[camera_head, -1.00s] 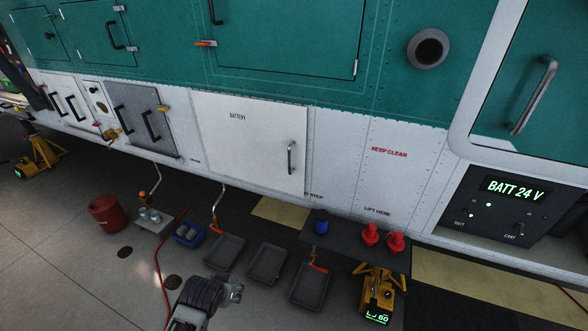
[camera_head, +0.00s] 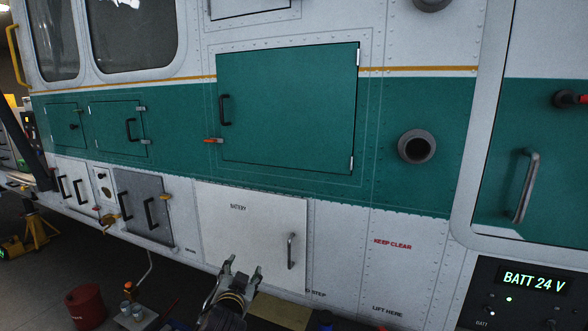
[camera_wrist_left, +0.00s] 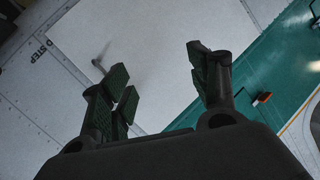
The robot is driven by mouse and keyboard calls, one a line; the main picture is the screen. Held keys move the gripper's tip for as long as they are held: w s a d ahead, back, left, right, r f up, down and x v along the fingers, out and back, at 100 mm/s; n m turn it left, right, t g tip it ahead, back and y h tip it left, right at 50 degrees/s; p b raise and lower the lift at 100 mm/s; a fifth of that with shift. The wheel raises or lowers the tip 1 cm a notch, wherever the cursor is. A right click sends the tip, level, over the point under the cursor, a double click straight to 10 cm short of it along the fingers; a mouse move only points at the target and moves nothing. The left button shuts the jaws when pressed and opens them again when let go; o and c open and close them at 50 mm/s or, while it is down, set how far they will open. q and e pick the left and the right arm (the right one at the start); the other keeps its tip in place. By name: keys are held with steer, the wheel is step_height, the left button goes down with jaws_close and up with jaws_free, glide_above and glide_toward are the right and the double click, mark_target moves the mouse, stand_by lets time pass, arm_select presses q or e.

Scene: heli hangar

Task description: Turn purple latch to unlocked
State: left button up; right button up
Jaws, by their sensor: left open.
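I cannot make out a purple latch in either view. A red-orange latch (camera_head: 213,141) sits at the left edge of the large green door (camera_head: 288,108); it also shows in the left wrist view (camera_wrist_left: 262,98). My left gripper (camera_head: 244,268) is open and empty, in front of the lower part of the white battery panel (camera_head: 262,222). In the left wrist view my left gripper (camera_wrist_left: 162,80) has its fingers apart, with the white panel (camera_wrist_left: 150,35) beyond them. My right gripper is not in view.
A grey panel (camera_head: 143,195) with black handles and orange-yellow latches is left of the battery panel. A round port (camera_head: 416,147) sticks out at right, near a lit BATT 24 V display (camera_head: 533,280). A red bucket (camera_head: 87,306) stands on the floor at left.

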arm_select(q)
steer(key=w+d+r+m+t+h, duration=0.2)
steer(key=d+r+m, duration=0.15)
steer(key=r, duration=0.45)
steer(key=w+d+r+m+t+h, duration=0.2)
steer(key=d+r+t, duration=0.15)
steer(key=r, duration=0.55)
steer(key=w+d+r+m+t+h, duration=0.2)
steer(key=d+r, duration=0.2)
steer(key=r, duration=0.4)
steer(key=s+d+r+m+g+h, duration=0.2)
steer(key=d+r+m+g+h, duration=0.6)
steer(key=r+m, duration=0.6)
steer(key=s+d+r+m+g+h, duration=0.3)
steer(key=d+r+m+g+h, duration=0.4)
steer(key=d+r+m, duration=0.65)
steer(key=a+r+t+y, duration=0.9)
steer(key=a+r+y, duration=0.4)
steer(key=a+r, duration=0.8)
steer(key=shift+w+a+r+m+y, duration=0.2)
steer(key=shift+a+r+m+y, duration=0.15)
steer(key=shift+a, duration=0.85)
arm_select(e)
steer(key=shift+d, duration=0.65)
